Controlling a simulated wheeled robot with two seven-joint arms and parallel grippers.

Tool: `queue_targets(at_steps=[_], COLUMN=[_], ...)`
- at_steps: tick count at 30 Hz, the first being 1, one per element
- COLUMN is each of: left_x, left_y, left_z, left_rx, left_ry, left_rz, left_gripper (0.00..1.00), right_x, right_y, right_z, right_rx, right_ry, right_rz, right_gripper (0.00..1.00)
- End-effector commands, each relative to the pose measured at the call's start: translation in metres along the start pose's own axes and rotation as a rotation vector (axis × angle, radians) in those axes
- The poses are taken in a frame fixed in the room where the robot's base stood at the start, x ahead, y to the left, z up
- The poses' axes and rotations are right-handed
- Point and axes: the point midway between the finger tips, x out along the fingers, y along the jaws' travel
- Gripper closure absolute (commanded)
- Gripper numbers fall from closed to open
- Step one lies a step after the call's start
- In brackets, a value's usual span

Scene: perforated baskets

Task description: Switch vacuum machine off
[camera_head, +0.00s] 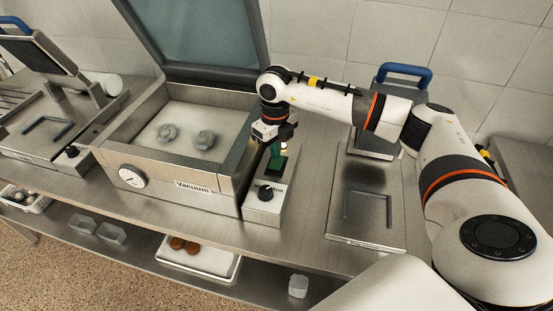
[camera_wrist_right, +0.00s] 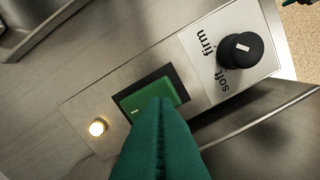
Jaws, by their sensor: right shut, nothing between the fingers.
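The vacuum machine (camera_head: 193,187) stands on the steel counter with its lid raised. Its control panel (camera_head: 259,205) is on its right side. In the right wrist view the panel has a green rocker switch (camera_wrist_right: 143,97), a glowing round lamp (camera_wrist_right: 97,127) and a black knob (camera_wrist_right: 240,49) marked soft and firm. My right gripper (camera_head: 275,158) is over the panel, pointing down. Its green fingers (camera_wrist_right: 160,104) are shut and empty, with the tips overlapping the switch's lower edge in the wrist view. I cannot tell whether they touch it. My left gripper is not in view.
Two small packs (camera_head: 205,139) lie in the open chamber. A flat steel device with a blue handle (camera_head: 405,71) stands to the right, another similar one at the left. A lower shelf holds a white tray (camera_head: 197,262). The counter front between devices is clear.

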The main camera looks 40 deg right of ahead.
Motion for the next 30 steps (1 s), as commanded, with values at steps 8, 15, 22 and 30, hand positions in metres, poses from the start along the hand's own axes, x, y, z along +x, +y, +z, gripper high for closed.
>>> queue_targets(at_steps=[8, 15, 22, 30], left_x=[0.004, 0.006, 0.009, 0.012], left_y=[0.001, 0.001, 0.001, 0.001], left_z=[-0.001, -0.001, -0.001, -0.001], left_rx=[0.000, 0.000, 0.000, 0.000], left_ry=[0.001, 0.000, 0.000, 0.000], left_rz=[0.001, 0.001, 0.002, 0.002], left_gripper=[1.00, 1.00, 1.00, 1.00], right_x=[0.005, 0.009, 0.012, 0.016], right_y=[0.000, 0.000, 0.000, 0.000], right_z=[0.000, 0.000, 0.000, 0.000], right_rx=[0.000, 0.000, 0.000, 0.000], right_ry=[0.000, 0.000, 0.000, 0.000], right_rz=[0.000, 0.000, 0.000, 0.000], right_gripper=[1.00, 1.00, 1.00, 1.00])
